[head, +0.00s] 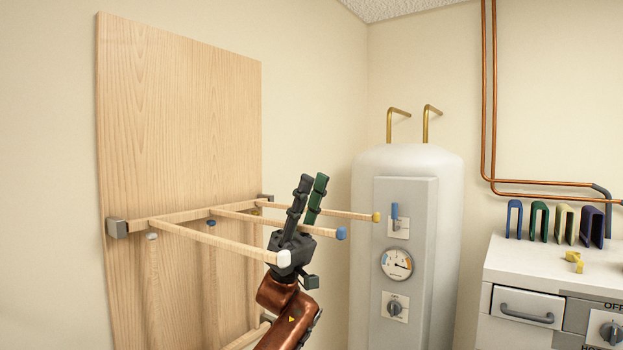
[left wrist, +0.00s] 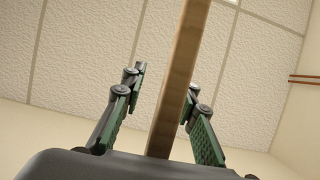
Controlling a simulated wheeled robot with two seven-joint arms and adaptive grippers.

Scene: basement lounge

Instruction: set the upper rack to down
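The upper rack (head: 183,215) is a light wooden frame on the tall wooden board (head: 185,90). It stands out roughly level, with three rods ending in a white cap (head: 284,258), a blue cap (head: 341,233) and a yellow cap (head: 376,217). My left gripper (head: 309,190) points upward among the rods, just right of the white cap, and covers part of the blue-capped rod. My right gripper is out of view.
Lower wooden rods (head: 211,270) stand upright against the board below the rack. A white water tank (head: 448,220) with gauge and dials stands right of the rack. A white appliance (head: 520,262) with colored holders is at the far right.

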